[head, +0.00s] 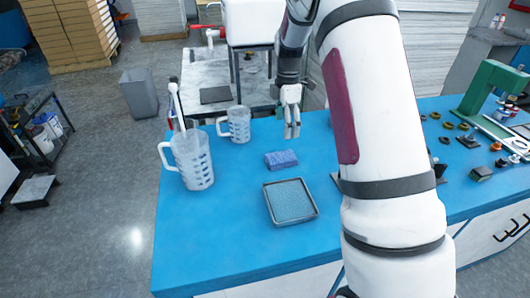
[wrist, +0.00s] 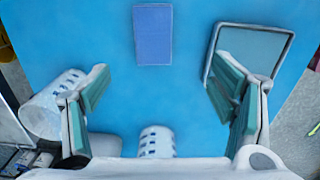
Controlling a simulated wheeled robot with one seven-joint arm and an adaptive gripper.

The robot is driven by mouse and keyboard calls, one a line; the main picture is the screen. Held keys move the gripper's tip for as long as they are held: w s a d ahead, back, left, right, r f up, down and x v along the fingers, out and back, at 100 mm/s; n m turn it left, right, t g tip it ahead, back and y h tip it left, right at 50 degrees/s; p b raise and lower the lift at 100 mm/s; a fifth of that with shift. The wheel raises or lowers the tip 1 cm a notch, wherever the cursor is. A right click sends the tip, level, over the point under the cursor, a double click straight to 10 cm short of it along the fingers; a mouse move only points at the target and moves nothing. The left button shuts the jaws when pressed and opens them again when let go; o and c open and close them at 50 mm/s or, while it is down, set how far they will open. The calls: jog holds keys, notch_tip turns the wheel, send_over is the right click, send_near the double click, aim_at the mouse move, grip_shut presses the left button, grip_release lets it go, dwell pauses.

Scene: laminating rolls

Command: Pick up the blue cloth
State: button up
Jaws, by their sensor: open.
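The blue cloth (head: 281,159) is a small folded rectangle lying flat on the blue table, between the smaller jug and the square tray. In the wrist view the cloth (wrist: 153,35) lies at top centre, ahead of the fingertips. My gripper (head: 291,126) hangs above the table, just behind and slightly right of the cloth in the head view. In the wrist view my gripper (wrist: 156,80) has its two fingers wide apart with nothing between them.
A square tray (head: 316,209) with a grey rim lies in front of the cloth. A large measuring jug (head: 193,160) and a smaller jug (head: 239,125) stand to the left. Small parts and a green press (head: 490,88) are at the right. The front left tabletop (head: 205,235) is clear.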

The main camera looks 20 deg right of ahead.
send_over(281, 157)
jog(key=f, duration=0.6)
jog(key=f+p, duration=0.1)
jog(key=f, duration=0.1)
jog(key=shift+s+f, duration=0.3)
jog(key=shift+f, duration=0.1)
jog(key=shift+w+f+p, duration=0.2)
jog(key=shift+f, duration=1.15)
jog(key=shift+w+f+p, duration=0.15)
jog(key=shift+f+p, duration=0.05)
jog(key=shift+f, duration=1.1)
jog(key=c, duration=1.2)
